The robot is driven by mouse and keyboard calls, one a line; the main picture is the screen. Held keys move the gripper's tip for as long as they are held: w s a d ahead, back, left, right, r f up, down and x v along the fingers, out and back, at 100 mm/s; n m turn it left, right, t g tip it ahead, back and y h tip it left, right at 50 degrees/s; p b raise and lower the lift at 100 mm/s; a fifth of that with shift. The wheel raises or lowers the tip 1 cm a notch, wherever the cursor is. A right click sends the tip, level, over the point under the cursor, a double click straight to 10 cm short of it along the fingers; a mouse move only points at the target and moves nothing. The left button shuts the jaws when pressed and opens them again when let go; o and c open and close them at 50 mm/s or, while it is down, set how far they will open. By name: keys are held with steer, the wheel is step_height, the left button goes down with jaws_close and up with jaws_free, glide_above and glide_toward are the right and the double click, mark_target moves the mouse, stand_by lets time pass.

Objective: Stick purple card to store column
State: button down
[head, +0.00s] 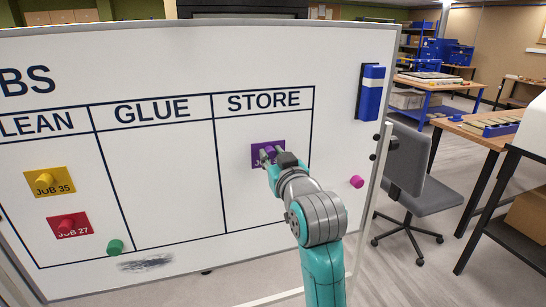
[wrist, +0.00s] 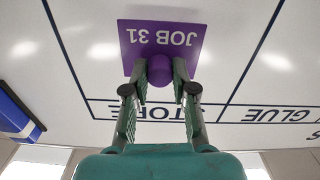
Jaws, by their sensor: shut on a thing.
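The purple card (head: 258,160) lies against the whiteboard inside the STORE column (head: 264,200), below its heading. In the wrist view the purple card (wrist: 185,38) reads JOB 31, upside down, and sits between the column lines. A purple round magnet (wrist: 160,70) is at the card's edge nearest my gripper. My gripper (wrist: 160,82) has its fingers on either side of this magnet and is shut on it. In the head view my gripper (head: 270,156) reaches the board at the card and partly hides it. Whether the card lies fully flat cannot be told.
A yellow JOB 35 card (head: 60,178) and a red JOB 27 card (head: 80,215) are in the left column. A green magnet (head: 115,247), a pink magnet (head: 356,181) and a blue eraser holder (head: 370,92) are on the board. A grey chair (head: 405,165) stands right.

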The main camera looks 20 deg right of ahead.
steer(key=c, duration=1.6)
jaws_free()
steer(key=shift+c, duration=0.7)
steer(key=shift+w, duration=0.75)
steer(key=o, duration=0.9)
steer(key=shift+s, duration=0.1)
